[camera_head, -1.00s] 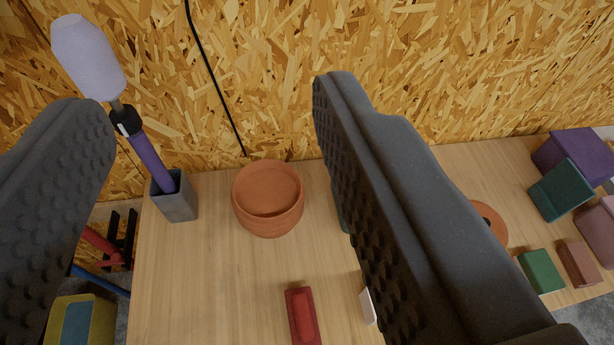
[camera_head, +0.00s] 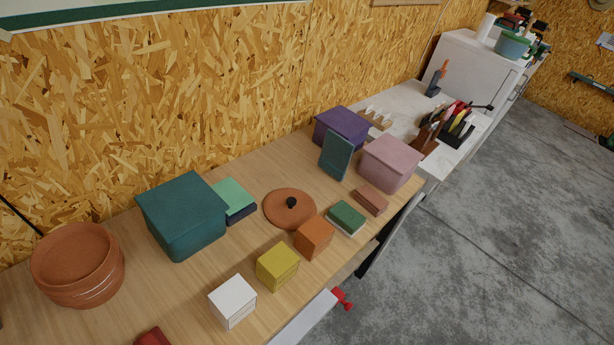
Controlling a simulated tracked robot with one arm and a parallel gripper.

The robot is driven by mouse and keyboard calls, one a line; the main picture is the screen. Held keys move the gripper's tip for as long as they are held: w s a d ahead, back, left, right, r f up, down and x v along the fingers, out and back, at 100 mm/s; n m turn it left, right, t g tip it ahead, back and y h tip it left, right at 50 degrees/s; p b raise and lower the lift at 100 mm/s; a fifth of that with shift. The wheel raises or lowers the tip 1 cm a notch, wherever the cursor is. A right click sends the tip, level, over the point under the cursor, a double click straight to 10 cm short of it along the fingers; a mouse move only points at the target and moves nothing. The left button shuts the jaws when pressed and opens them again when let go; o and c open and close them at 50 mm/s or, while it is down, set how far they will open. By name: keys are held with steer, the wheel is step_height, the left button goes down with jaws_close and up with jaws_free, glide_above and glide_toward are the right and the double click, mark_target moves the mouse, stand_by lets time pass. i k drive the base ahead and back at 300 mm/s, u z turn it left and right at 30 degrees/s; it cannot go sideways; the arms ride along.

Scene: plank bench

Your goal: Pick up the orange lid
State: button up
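The orange lid (camera_head: 281,212) is a flat terracotta disc with a dark round knob. It lies on the wooden plank bench (camera_head: 180,290), near the middle of the view. An orange-brown round pot (camera_head: 77,264) stands at the left end of the visible bench, apart from the lid. My gripper is out of view now, so its fingers and their opening do not show.
A teal box (camera_head: 182,215) and a green block (camera_head: 233,198) stand left of the lid. White (camera_head: 232,302), yellow (camera_head: 277,265) and orange (camera_head: 313,237) blocks line its front. A green block (camera_head: 346,218), purple box (camera_head: 342,128) and pink box (camera_head: 390,163) stand to its right.

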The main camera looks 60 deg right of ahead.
mark_target(287, 209)
steer(key=k, duration=0.85)
steer(key=z, duration=0.7)
steer(key=i, duration=1.95)
steer(key=u, duration=0.55)
